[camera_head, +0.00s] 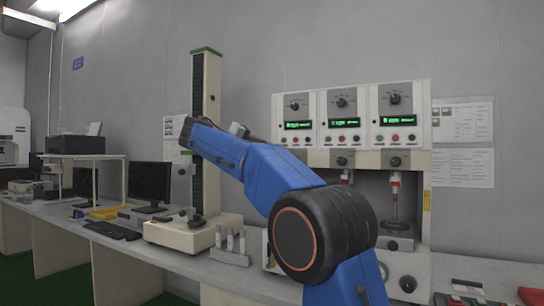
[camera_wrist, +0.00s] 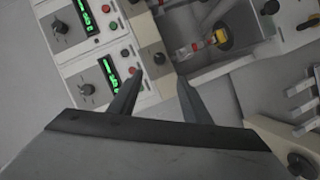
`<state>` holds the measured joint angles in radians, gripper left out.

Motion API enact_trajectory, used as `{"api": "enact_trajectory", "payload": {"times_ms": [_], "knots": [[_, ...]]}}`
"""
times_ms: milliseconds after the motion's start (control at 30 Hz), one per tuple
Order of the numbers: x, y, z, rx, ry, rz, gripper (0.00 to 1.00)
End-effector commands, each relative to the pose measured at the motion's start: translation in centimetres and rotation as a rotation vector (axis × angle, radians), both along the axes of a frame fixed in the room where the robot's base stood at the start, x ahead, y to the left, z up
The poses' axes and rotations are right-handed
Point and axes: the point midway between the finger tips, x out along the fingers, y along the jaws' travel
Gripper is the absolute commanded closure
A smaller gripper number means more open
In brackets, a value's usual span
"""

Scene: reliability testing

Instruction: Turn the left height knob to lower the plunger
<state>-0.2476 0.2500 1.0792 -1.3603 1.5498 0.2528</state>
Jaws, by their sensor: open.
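The testing machine (camera_head: 352,100) has three panels with green displays. In the wrist view, which is turned sideways, the left height knob (camera_wrist: 159,58) is a small dark knob on a beige strip below the leftmost panel. My gripper (camera_wrist: 159,77) is open, its two dark fingers pointing toward this knob, one to each side of it in the picture; I see no contact. The red-and-white plunger (camera_wrist: 200,45) hangs below the strip, near a yellow part. In the head view my blue arm hides the left knob and plunger, and the gripper does not show.
The middle height knob (camera_head: 342,161) and right height knob (camera_head: 395,161) sit on the same strip. A rack (camera_head: 230,257) with tubes stands left of the machine. A tall column stand (camera_head: 205,100) is behind my arm. A monitor (camera_head: 150,183) stands farther left.

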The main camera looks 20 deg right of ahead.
Motion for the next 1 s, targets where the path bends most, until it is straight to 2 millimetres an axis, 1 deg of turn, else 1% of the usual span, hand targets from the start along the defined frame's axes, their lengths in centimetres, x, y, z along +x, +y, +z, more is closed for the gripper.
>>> {"api": "enact_trajectory", "payload": {"times_ms": [33,100,333,800,900,967,1000], "knots": [[-0.2,0.7,0.1,0.0,0.0,0.002,0.56],[-0.4,1.4,0.3,0.0,0.0,0.002,0.56],[-0.8,2.3,0.5,0.0,0.0,0.0,0.56],[-0.9,2.1,0.4,0.003,0.003,0.001,0.56],[-1.7,1.6,-0.1,0.022,0.019,0.015,0.56],[-2.5,1.2,-0.9,0.045,0.038,0.03,0.56],[-3.2,0.8,-1.5,0.065,0.054,0.043,0.56]]}}
